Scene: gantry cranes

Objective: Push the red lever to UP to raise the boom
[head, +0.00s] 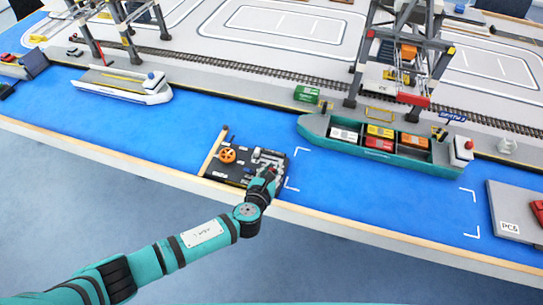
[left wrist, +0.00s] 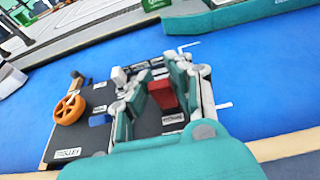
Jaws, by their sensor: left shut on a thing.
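A black control panel (head: 238,175) lies on the blue surface near the table's front edge. It also shows in the left wrist view (left wrist: 92,135), where a label on it reads TROLLEY. The red lever (left wrist: 160,95) stands at the panel's right part, in a light slotted frame. My left gripper (left wrist: 163,90) is around the red lever, with one teal finger on each side, and is shut on it. In the head view my left gripper (head: 265,178) covers most of the lever. The lever's exact position in its slot is hard to read. My right gripper is not in view.
An orange handwheel (head: 227,155) sits on the panel's left part, left of my gripper. A teal cargo ship (head: 315,127) with containers lies behind to the right, under a gantry crane (head: 358,80). A white boat (head: 125,92) is at the left. Blue surface around the panel is clear.

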